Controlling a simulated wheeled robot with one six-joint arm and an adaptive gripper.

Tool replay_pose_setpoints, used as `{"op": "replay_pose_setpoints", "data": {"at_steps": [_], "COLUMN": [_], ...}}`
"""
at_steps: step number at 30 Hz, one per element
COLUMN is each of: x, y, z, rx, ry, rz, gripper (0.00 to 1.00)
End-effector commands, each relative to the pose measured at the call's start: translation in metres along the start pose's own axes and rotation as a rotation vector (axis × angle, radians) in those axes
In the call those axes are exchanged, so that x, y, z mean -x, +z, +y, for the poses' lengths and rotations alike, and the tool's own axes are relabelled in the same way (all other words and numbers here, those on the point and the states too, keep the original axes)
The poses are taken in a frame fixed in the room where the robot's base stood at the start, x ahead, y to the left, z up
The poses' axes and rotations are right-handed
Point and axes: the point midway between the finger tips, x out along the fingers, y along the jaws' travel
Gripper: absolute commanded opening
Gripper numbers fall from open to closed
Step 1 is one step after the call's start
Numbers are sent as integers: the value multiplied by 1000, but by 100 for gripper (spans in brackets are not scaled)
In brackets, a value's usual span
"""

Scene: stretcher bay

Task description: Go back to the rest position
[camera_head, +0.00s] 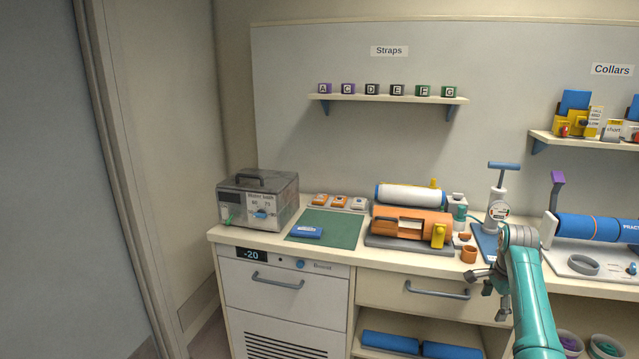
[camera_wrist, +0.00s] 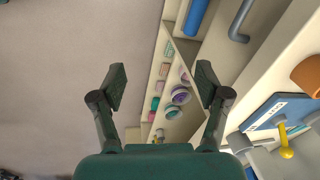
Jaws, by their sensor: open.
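My gripper (camera_wrist: 160,88) is open in the wrist view, its two dark fingers well apart with nothing between them. Beyond the fingers that view shows the floor and the open lower shelving. In the head view my teal arm reaches up from the lower right, and my gripper (camera_head: 483,282) is in front of the counter's drawer, small and partly unclear. It looks clear of the items on the counter.
The counter (camera_head: 323,257) carries a grey metal box (camera_head: 257,200), a green mat (camera_head: 326,228), an orange device (camera_head: 411,225) and a white hand pump (camera_head: 498,205). A drawer handle (camera_head: 436,290) juts out near my gripper. The floor at left is clear.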

Motion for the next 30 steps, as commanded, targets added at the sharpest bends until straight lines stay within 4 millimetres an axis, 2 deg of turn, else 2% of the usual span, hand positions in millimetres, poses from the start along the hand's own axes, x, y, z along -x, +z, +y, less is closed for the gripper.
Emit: {"op": "replay_pose_setpoints", "data": {"at_steps": [1,6,11,15,20,24,30], "x": [-26,-92,-146,-186,-224,-249,-273], "y": [9,37,63,87,114,137,168], "z": [9,31,61,92,131,171,231], "rx": [29,126,217,297,387,464,573], "ry": [-13,-81,-142,-195,-256,-306,-378], "rz": [4,26,51,75,105,135,181], "gripper": [75,75,75,75,75,75,75]}}
